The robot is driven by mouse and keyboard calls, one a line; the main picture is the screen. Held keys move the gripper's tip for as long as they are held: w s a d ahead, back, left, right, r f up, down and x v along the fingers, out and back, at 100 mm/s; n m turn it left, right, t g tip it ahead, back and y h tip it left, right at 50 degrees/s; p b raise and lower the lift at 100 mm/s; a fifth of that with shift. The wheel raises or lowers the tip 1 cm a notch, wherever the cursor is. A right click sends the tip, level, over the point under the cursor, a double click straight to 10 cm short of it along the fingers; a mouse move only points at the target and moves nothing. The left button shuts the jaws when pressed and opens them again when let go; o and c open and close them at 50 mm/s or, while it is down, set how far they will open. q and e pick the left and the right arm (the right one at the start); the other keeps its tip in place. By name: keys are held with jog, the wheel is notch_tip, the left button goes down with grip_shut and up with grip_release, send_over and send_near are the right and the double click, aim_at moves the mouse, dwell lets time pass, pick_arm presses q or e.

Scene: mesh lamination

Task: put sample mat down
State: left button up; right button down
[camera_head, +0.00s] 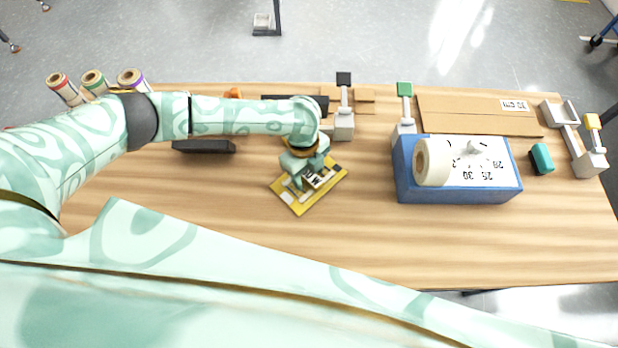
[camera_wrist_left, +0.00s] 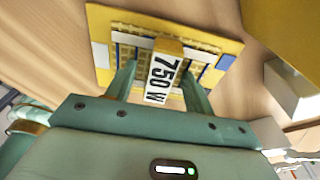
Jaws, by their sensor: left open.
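Whether a finger touches the block cannot be told. My right gripper is out of view.
A blue box (camera_head: 405,185) with a numbered dial and a cream roll stands to the right. Behind are cardboard sheets (camera_head: 470,115), small clamp-like stands (camera_head: 344,122) and several rolls (camera_head: 93,82) at far left. A teal block (camera_head: 541,159) is at right. The table's front middle is clear.

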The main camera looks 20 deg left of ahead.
pick_arm(q)
grip_shut()
jog(key=shift+r, duration=0.15)
